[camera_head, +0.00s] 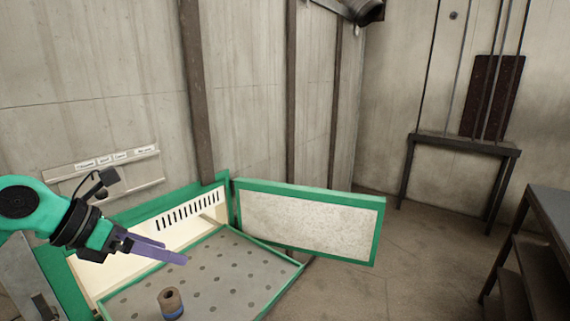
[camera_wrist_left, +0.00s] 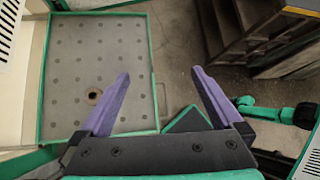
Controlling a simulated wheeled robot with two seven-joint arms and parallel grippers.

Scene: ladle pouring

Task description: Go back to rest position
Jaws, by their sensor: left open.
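My left gripper (camera_head: 172,251) comes in from the left in the head view and hangs above the near left part of a perforated grey tray with a green rim. In the left wrist view the two purple fingers of my left gripper (camera_wrist_left: 160,88) are spread apart with nothing between them. A small brown cylinder with a blue band (camera_head: 171,302) stands upright on the tray, below and apart from the gripper. My right gripper is not in view.
The tray (camera_head: 240,266) lies in a green-framed cabinet whose door (camera_head: 310,219) stands open to the right. A dark table (camera_head: 462,145) stands by the back wall. Dark shelving (camera_head: 548,235) is at the right edge. The floor between is clear.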

